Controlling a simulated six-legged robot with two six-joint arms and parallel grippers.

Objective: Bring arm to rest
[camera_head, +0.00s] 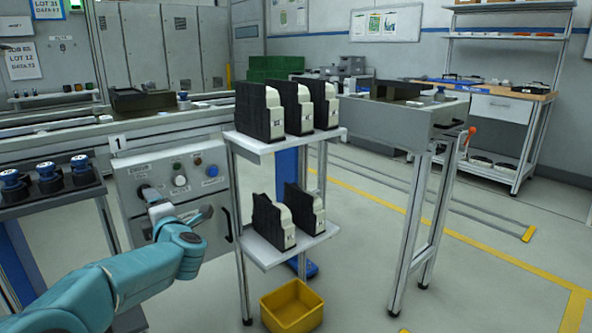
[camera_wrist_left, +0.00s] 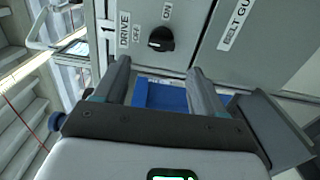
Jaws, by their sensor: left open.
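My left arm is teal and comes in from the left in the head view. Its left gripper (camera_head: 176,209) is in front of the grey control box (camera_head: 222,206). In the left wrist view the two fingers of the gripper (camera_wrist_left: 158,66) stand apart with nothing held between them. Beyond the fingertips is a black rotary knob (camera_wrist_left: 161,39) on a panel marked DRIVE, with OFF and ON labels. The fingers look clear of the knob. A blue surface shows between the fingers, and I cannot tell what it is. My right gripper is not in view.
A two-level rack (camera_head: 241,248) with black-and-white units stands right of the control box. A yellow bin (camera_head: 291,307) is on the floor below it. A dark shelf with blue-topped parts (camera_head: 48,178) is at left. Open floor lies at right.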

